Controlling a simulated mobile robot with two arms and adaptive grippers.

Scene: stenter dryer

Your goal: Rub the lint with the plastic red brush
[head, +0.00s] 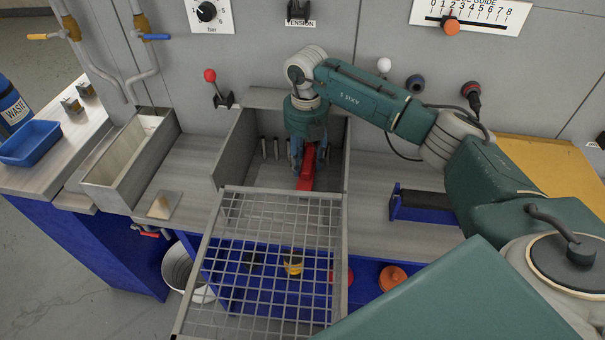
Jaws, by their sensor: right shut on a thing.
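My right gripper (297,155) points down into the open grey box (232,150) in the middle of the bench. It is shut on the red brush (306,172), which hangs inside the box, tilted. The lower end of the brush is near the box floor; I cannot tell whether it touches. I cannot make out the lint in this view. The box's wire mesh lid (270,260) is swung open toward me. My left gripper is not in view.
Short upright pegs (270,148) stand in the box's back. A metal trough (130,160) and a small metal plate (164,205) are to the left, with a blue tray (30,143) farther left. A dark roller in a blue holder (430,206) lies right. Levers and knobs line the back panel.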

